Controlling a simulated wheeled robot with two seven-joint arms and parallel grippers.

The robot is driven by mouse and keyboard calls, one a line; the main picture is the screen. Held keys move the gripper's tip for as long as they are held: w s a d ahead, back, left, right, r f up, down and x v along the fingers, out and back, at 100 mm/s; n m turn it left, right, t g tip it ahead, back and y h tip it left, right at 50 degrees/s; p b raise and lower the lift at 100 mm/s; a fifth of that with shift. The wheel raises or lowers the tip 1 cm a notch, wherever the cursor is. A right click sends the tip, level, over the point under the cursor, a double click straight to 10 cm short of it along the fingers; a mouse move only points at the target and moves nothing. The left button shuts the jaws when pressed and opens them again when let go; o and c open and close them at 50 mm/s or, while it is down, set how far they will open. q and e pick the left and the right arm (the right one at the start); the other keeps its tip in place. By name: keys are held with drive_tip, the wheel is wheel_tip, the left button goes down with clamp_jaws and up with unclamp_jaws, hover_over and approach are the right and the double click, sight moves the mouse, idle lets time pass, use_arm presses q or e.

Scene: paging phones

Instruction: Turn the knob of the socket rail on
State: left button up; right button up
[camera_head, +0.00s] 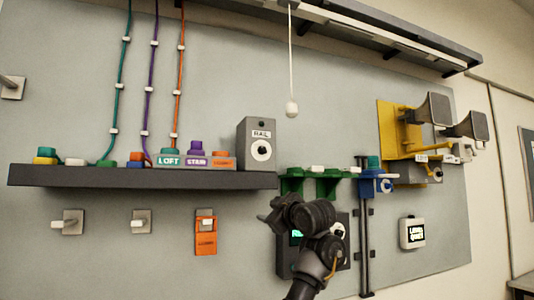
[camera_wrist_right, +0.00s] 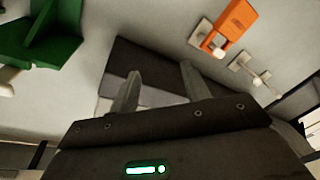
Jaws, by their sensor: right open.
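A grey box labelled RAIL (camera_head: 257,132) stands upright on the right end of the dark shelf (camera_head: 140,178) in the head view. A small dark green spot shows above the label. My right gripper (camera_head: 272,208) is below the box and the shelf's right end, apart from the knob. In the right wrist view its two fingers (camera_wrist_right: 160,85) are spread with nothing held between them. My left gripper is not in view.
A dark unit with a lit green display (camera_head: 297,236) is partly hidden behind my right arm. An orange plate (camera_head: 206,232) hangs below the shelf. A white pull cord (camera_head: 291,106) hangs right of the RAIL box.

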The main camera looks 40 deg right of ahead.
sight(265, 151)
drive_tip(key=s+r+n+t+y, duration=0.15)
drive_tip(key=s+r, duration=0.25)
drive_tip(key=r, duration=0.4)
drive_tip(key=s+r+n+t, duration=0.1)
drive_tip(key=s+r+t, duration=0.1)
drive_tip(key=s+r, duration=0.35)
drive_tip(key=shift+m, duration=0.25)
drive_tip(key=p+x, duration=0.3)
drive_tip(key=x, duration=0.1)
drive_tip(key=p+x, duration=0.3)
drive_tip(key=x, duration=0.1)
drive_tip(key=r+p+x, duration=0.1)
drive_tip(key=p+x, duration=0.1)
drive_tip(key=x, duration=0.2)
drive_tip(key=shift+s+d+r+p, duration=0.1)
drive_tip(key=shift+s+d+p, duration=0.2)
drive_tip(key=shift+p, duration=0.1)
drive_tip(key=shift+w+p, duration=0.35)
drive_tip(key=shift+w, duration=0.4)
drive_tip(key=c, duration=1)
